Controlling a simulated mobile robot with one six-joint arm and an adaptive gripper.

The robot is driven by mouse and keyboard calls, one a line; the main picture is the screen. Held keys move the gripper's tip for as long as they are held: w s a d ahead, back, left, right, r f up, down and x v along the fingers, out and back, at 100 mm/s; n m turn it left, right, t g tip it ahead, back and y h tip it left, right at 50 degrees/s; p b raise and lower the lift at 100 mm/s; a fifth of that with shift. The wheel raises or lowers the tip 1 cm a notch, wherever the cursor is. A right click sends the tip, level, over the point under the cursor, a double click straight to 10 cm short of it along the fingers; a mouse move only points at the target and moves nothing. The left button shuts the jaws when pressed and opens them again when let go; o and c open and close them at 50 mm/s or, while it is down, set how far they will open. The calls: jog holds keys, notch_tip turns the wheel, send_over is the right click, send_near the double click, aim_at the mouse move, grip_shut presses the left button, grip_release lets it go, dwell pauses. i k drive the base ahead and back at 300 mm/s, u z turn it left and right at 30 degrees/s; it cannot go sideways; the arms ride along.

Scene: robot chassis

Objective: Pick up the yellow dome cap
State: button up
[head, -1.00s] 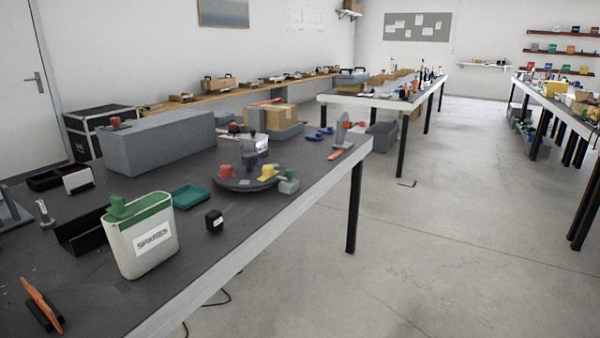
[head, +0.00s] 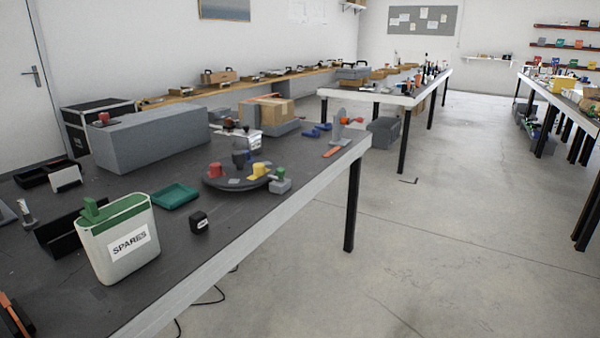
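The yellow dome cap (head: 259,170) sits on a dark round tray (head: 222,184) on the near workbench, in the head view. A red cap (head: 216,170) is on the same tray to its left, and a dark upright piece (head: 239,155) stands behind, between them. A grey block with a green top (head: 281,180) is just right of the yellow cap, at the tray's edge. My gripper is not in view.
A white SPARES bin with a green lid (head: 122,240), a teal tray (head: 174,196) and a small black box (head: 199,222) stand nearer on the bench (head: 185,275). A long grey block (head: 150,140) and a cardboard box (head: 265,110) are behind. Open floor (head: 430,230) lies right.

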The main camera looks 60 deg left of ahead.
aim_at(258, 168)
jog(key=i, duration=1.8)
jog(key=u, duration=1.45)
